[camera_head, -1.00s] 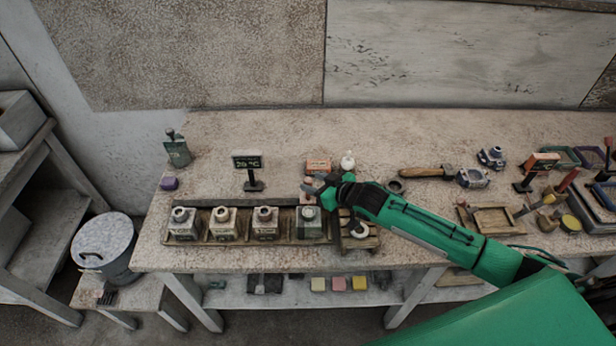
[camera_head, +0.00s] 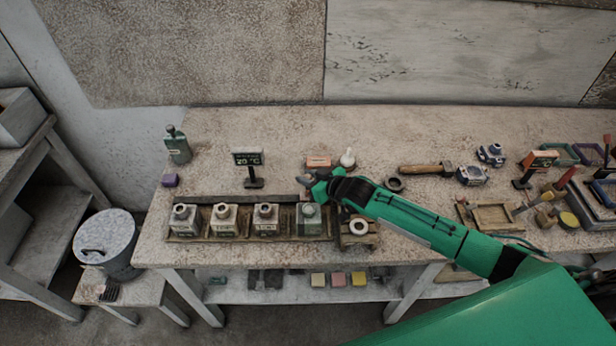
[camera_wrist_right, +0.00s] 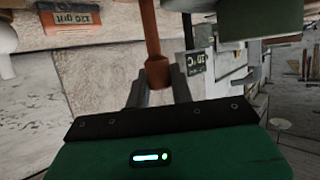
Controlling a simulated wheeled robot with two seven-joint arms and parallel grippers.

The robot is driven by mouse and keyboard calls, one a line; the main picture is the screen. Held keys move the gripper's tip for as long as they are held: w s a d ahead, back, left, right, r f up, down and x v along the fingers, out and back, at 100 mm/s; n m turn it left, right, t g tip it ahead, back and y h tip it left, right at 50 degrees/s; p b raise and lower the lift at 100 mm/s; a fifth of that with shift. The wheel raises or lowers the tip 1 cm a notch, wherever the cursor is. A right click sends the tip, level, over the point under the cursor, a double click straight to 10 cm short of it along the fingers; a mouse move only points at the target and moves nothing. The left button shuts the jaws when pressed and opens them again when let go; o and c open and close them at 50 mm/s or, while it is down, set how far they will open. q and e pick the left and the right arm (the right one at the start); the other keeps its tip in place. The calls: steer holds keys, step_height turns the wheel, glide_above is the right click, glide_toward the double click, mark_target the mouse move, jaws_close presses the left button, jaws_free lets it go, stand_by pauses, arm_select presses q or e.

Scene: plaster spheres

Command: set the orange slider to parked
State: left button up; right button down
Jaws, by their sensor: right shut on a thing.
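The orange slider shows in the right wrist view as an orange-brown rod with a wider knob (camera_wrist_right: 157,72), between my fingers. My right gripper (camera_wrist_right: 157,88) is shut on that knob. In the head view my right gripper (camera_head: 306,184) is just behind the rightmost jar of the tray, and it hides the slider there. A dark strip (camera_head: 262,198) runs along the back of the jar tray; I cannot tell whether it is the slider's track. No parked mark is readable. My left gripper is not in view.
Several square jars (camera_head: 225,219) stand in the wooden tray (camera_head: 246,239) close to my right gripper. A small display (camera_head: 247,159) stands behind the tray. An orange grit box (camera_head: 318,161) and a white bottle (camera_head: 347,159) are behind the gripper.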

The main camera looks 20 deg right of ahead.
steer(key=a, duration=0.2)
steer(key=w+a, duration=0.1)
steer(key=a, duration=0.1)
steer(key=shift+w+a, duration=0.2)
steer(key=shift+a, duration=0.15)
steer(key=shift+d, duration=0.1)
steer(key=c, duration=1.2)
jaws_free()
steer(key=shift+c, duration=0.2)
steer(key=b+v, duration=0.4)
steer(key=v, duration=1)
